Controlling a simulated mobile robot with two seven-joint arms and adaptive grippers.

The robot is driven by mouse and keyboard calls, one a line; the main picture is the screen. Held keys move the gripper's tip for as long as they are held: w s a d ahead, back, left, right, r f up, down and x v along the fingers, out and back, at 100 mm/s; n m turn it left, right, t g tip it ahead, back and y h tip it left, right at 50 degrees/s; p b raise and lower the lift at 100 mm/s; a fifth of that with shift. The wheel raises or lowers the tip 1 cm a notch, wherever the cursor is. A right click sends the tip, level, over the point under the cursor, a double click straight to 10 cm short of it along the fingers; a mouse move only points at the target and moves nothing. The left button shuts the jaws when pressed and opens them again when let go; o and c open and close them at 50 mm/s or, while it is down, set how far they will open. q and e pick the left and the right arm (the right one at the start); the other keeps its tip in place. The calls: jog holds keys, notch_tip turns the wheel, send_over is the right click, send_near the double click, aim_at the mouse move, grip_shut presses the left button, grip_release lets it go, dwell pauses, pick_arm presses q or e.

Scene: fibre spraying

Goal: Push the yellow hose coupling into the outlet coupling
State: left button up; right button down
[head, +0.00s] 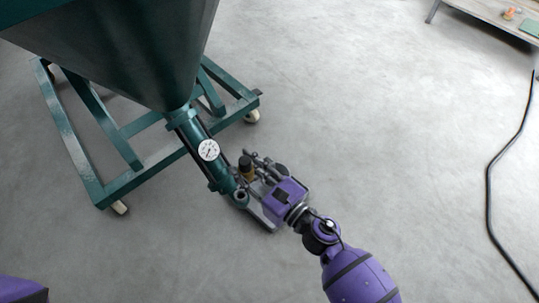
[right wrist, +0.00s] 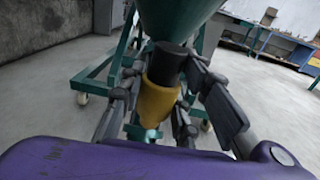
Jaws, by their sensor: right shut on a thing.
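The yellow hose coupling (head: 247,173) is a small yellow piece with a dark end, beside the lower end of the green outlet pipe (head: 221,178). In the right wrist view the yellow coupling (right wrist: 160,98) sits between my fingers, with a black cylinder (right wrist: 168,62) at its upper end. My right gripper (head: 256,170) is shut on the yellow coupling. The outlet coupling is hard to make out; a round dark-centred fitting (head: 240,196) shows at the pipe's end, close to the yellow piece. I cannot tell whether they touch. My left gripper is not in view.
The green hopper (head: 125,45) stands on a green wheeled frame (head: 85,155). A round white gauge (head: 208,150) sits on the pipe. A black hose (head: 489,190) lies on the floor at right. A table (head: 485,12) stands at top right. The floor between is clear.

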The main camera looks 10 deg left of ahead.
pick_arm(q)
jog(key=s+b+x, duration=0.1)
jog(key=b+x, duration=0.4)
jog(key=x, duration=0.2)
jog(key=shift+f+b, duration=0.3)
pick_arm(e)
jog(key=w+a+f+n+g+y, duration=0.1)
jog(key=w+a+f+n+g, duration=0.1)
jog(key=f, duration=0.7)
jog(key=shift+w+a+f+g+y, duration=0.35)
jog(key=shift+w+a+g, duration=0.15)
jog(key=shift+a, duration=0.65)
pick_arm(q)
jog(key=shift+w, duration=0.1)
pick_arm(e)
jog(key=shift+n, duration=0.3)
notch_tip(320, 180, down, 6)
jog(key=b, duration=0.5)
jog(key=shift+r, duration=0.2)
pick_arm(q)
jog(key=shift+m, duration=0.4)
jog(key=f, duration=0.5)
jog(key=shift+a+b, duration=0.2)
jog(key=shift+b, duration=0.15)
pick_arm(e)
jog(key=shift+f, duration=0.15)
